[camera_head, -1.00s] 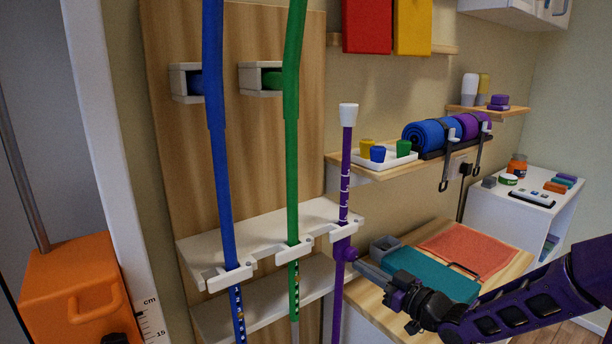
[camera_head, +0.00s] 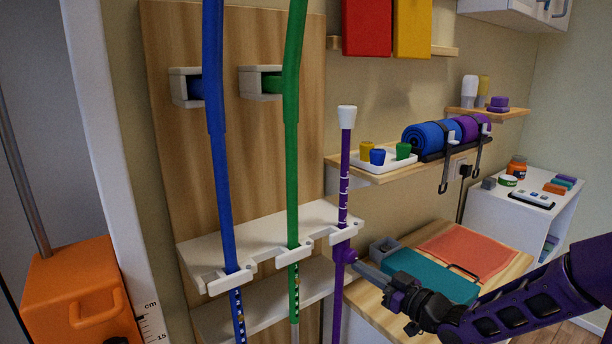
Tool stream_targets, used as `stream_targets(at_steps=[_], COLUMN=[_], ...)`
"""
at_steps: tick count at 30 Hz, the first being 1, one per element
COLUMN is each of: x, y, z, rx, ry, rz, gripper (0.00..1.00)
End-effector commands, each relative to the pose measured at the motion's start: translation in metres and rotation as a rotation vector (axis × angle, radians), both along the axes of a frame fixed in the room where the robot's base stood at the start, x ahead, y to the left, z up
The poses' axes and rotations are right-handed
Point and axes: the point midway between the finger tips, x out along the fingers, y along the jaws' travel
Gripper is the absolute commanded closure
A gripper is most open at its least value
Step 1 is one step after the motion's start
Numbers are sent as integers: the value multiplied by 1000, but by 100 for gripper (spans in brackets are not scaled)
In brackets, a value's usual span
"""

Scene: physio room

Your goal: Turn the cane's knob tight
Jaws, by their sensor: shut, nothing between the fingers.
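A purple cane (camera_head: 345,185) with a white cap on top stands upright in the right slot of the white rack (camera_head: 318,216). Its purple knob (camera_head: 346,254) sticks out to the right just below the rack edge. My gripper (camera_head: 359,263) reaches in from the right, its grey fingers shut with their tips at the knob. Whether the tips touch the knob cannot be told. A blue cane (camera_head: 222,180) and a green cane (camera_head: 292,170) stand in the other slots. Their upper ends run out of the picture.
A low wooden table (camera_head: 515,268) under my arm bears a teal folded cloth (camera_head: 432,275), an orange cloth and a grey box. A shelf (camera_head: 365,173) above holds a tray of cups and rolled mats. An orange box (camera_head: 75,290) stands at left.

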Motion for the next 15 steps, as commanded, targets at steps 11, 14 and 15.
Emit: stream_targets(at_steps=[11,14,15], x=[-4,-5,-6], y=[7,9,9], z=[2,1,1], rx=[1,1,1], ry=[-7,-6,-6], rz=[5,4,4], gripper=[100,100,100])
